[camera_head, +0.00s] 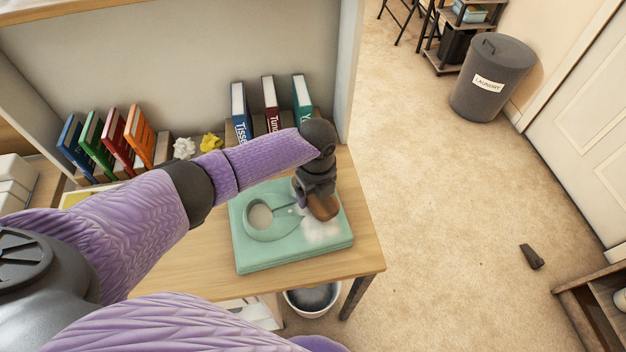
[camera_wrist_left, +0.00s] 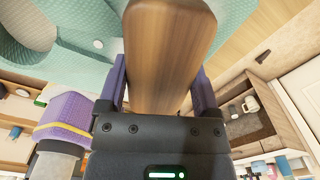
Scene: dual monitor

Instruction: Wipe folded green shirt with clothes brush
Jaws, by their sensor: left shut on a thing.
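The folded green shirt (camera_head: 262,252) lies on the wooden desk, its round collar opening facing left. A whitish patch shows on the shirt near the brush. My left gripper (camera_head: 315,193) is over the right part of the shirt and shut on the clothes brush (camera_head: 323,207), which has a brown wooden back. In the left wrist view the brush (camera_wrist_left: 165,55) lies between the two fingers of my gripper (camera_wrist_left: 160,95), with the green shirt (camera_wrist_left: 85,25) beyond it. The brush's bristles are hidden, so I cannot tell whether they touch the cloth. My right gripper is not in view.
Several coloured books (camera_head: 113,140) stand at the desk's back left, and more books (camera_head: 270,103) at the back right. Crumpled white paper (camera_head: 184,148) and yellow paper (camera_head: 210,142) lie between them. A bin (camera_head: 312,300) stands below the desk's front edge. A laundry bin (camera_head: 493,75) stands far off.

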